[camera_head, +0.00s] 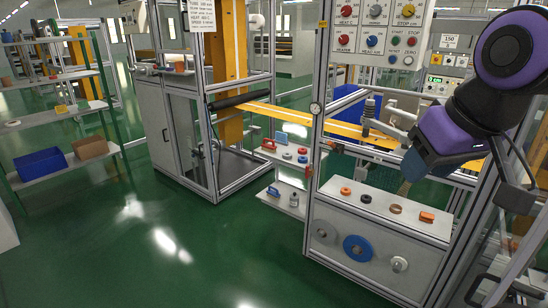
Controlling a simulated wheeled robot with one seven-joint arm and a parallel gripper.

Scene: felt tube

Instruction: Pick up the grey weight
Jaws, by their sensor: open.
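A small grey piece (294,200) with a narrower top stands on the lower side shelf, left of the near cabinet; it looks like the grey weight, though it is too small to be sure. My arm comes in from the upper right.
The upper side shelf (268,162) holds red, blue and dark small items. The cabinet top (330,187) carries an orange ring (346,191), a black piece (366,198), a tan ring (396,208) and an orange block (427,216). A frame post (314,150) stands between.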

